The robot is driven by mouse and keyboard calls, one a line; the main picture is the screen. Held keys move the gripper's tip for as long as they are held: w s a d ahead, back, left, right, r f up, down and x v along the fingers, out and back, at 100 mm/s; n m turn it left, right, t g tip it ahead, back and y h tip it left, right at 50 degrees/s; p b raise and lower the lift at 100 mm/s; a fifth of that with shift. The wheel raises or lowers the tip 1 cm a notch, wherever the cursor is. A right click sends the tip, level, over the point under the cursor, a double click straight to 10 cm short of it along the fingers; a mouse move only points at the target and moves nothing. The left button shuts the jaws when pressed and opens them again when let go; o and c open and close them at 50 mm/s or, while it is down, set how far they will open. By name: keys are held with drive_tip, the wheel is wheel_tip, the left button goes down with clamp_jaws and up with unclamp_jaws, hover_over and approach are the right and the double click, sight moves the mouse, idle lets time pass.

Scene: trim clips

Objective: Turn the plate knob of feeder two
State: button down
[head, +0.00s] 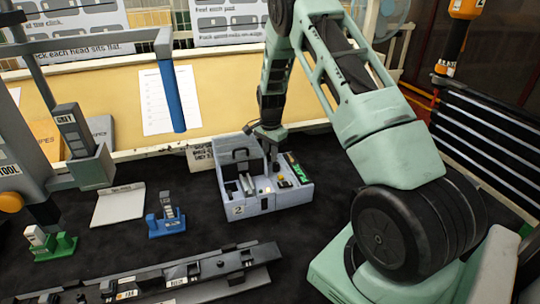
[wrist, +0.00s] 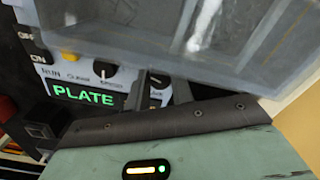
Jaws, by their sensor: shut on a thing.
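Feeder two (head: 262,203) is a pale grey box marked "2" on the dark bench, with buttons and a lit light on its panel. In the wrist view, a green "PLATE" display (wrist: 85,94) shows on the panel, with a black knob (wrist: 104,70) above it. A second dark knob (wrist: 159,80) is right of that one; its label is hidden. My gripper (head: 268,150) reaches down to the back of the feeder. In the wrist view, my gripper (wrist: 158,88) is shut on the second knob, its fingers mostly hidden.
A clear cover (wrist: 200,40) blurs the top of the wrist view. A blue stand (head: 167,226), a green stand (head: 55,246) and a white plate (head: 118,206) are left of the feeder. A long dark rail (head: 180,279) lies in front. Dark bench is bare between them.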

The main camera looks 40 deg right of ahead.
drive_tip(key=n+b, duration=0.2)
drive_tip(key=n, duration=0.2)
drive_tip(key=shift+n, duration=0.3)
drive_tip(key=n+b, duration=0.1)
drive_tip(key=n, duration=0.3)
drive_tip(key=shift+d, duration=0.1)
drive_tip(key=shift+r+n, duration=0.1)
drive_tip(key=shift+n, duration=0.3)
drive_tip(key=c, duration=1.2)
unclamp_jaws()
